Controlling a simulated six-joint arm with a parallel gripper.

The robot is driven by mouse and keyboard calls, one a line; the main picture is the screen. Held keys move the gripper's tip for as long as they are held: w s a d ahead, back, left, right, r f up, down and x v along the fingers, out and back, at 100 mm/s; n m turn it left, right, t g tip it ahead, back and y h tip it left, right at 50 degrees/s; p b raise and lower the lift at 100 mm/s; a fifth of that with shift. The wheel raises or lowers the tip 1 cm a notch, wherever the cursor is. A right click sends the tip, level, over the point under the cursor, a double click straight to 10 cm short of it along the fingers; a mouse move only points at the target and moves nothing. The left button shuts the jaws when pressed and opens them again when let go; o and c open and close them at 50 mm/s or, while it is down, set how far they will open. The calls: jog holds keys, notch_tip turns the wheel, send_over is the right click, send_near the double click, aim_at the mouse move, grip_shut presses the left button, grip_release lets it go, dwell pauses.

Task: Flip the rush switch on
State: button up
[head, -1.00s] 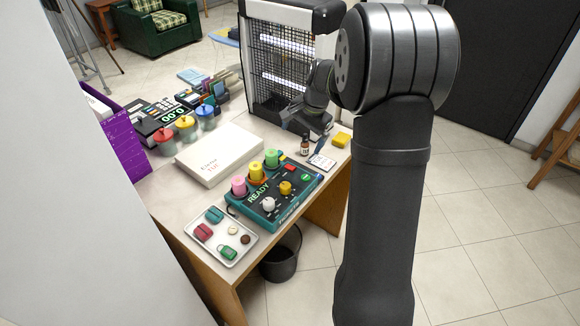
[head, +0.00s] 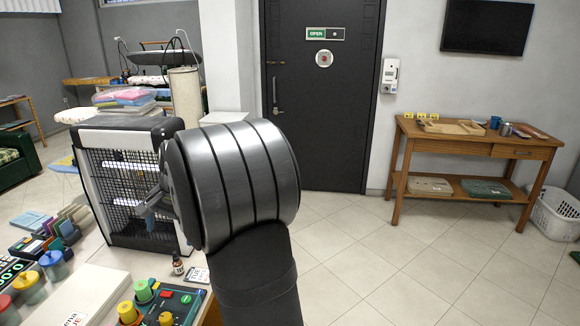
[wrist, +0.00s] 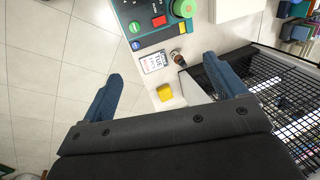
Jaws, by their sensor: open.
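The teal control console (head: 150,318) is cut off at the bottom of the head view; in the wrist view its corner (wrist: 145,13) shows at the top. On it I see a red button (head: 186,299), a green round button (wrist: 136,46) and a green-capped post (wrist: 183,8).
A mesh-fronted cabinet (head: 110,133) stands close beside my gripper. A small bottle (head: 178,264) and a card (head: 196,274) lie near the console. A door (head: 318,110) with an OPEN sign (head: 325,34), a wall device (head: 390,76) and a wooden side table (head: 470,147) are behind.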

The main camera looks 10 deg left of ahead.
jog(key=shift+a+f, duration=0.1)
jog(key=c, duration=1.1)
jog(key=shift+s+a+f+h, duration=0.2)
jog(key=shift+a+f+h, duration=0.1)
jog(key=shift+f, duration=0.15)
jog(key=shift+s+a+f+h, duration=0.2)
jog(key=shift+a+f, duration=0.1)
jog(key=shift+f, duration=0.15)
jog(key=c, duration=0.7)
jog(key=s+a+f+t+h, duration=0.1)
jog(key=a+f, duration=0.1)
jog(key=s+a+f+t+h, duration=0.1)
jog(key=f, duration=0.1)
jog(key=a+f+t, duration=0.1)
jog(key=a+f, duration=0.1)
jog(key=shift+s+a+h, duration=0.3)
jog(key=shift+s+h, duration=0.1)
grip_shut()
